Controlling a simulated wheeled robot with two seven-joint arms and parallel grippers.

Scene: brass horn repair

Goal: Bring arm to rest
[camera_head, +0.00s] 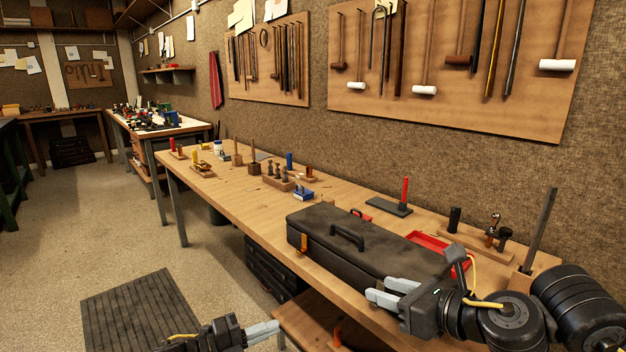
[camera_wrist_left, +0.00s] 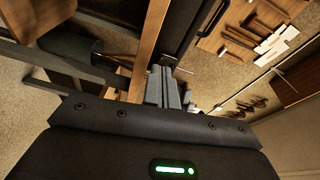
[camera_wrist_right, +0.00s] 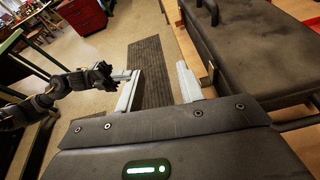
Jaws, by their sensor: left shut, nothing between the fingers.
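My left gripper (camera_head: 268,330) is at the bottom of the head view, in front of the workbench and above the floor. Its two fingers are together and empty, as the left wrist view (camera_wrist_left: 165,84) also shows. My right gripper (camera_head: 384,291) is at the front edge of the bench, beside the long black case (camera_head: 365,240). Its fingers are apart with nothing between them in the right wrist view (camera_wrist_right: 158,85). The case is closed, with a handle on its lid, and a brown latch shows on its front.
The wooden workbench (camera_head: 235,204) carries a red tray (camera_head: 432,242), a dark stand with a red rod (camera_head: 403,200) and small tools on blocks. A dark floor mat (camera_head: 140,310) lies at the left. Hammers hang on wall boards. The floor left of the bench is mostly clear.

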